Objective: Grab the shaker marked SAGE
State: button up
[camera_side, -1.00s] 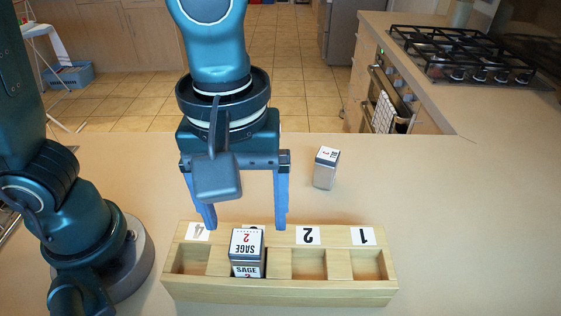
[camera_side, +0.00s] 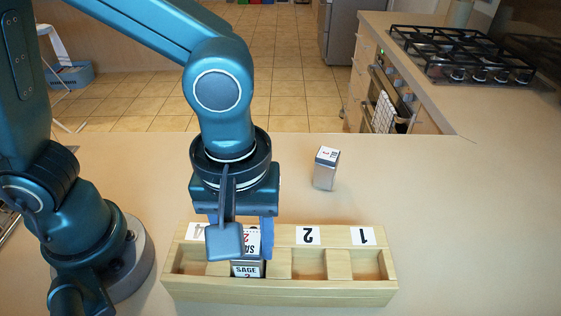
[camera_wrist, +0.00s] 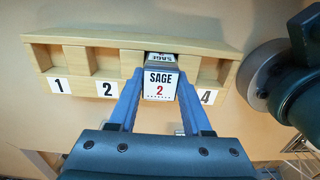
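The SAGE shaker, with a white label reading SAGE and a red 2, stands in the compartment between those marked 2 and 4 of the wooden rack (camera_side: 280,289). Its front face (camera_side: 247,269) shows in the side view, and its top (camera_wrist: 161,84) faces me in the wrist view. My gripper (camera_wrist: 161,78) reaches down over it, one blue finger along each side. The fingertips look flush against the shaker, with no clear gap. In the side view, my wrist camera hides the left fingertip and part of the shaker's top.
The rack's compartments marked 1, 2 and 4 look empty. Another shaker (camera_side: 326,169) with a white top stands alone on the counter behind the rack, to the right of my gripper. The counter (camera_side: 450,220) on the right is clear.

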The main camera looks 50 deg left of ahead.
grip_shut()
jog(key=shift+r, duration=0.1)
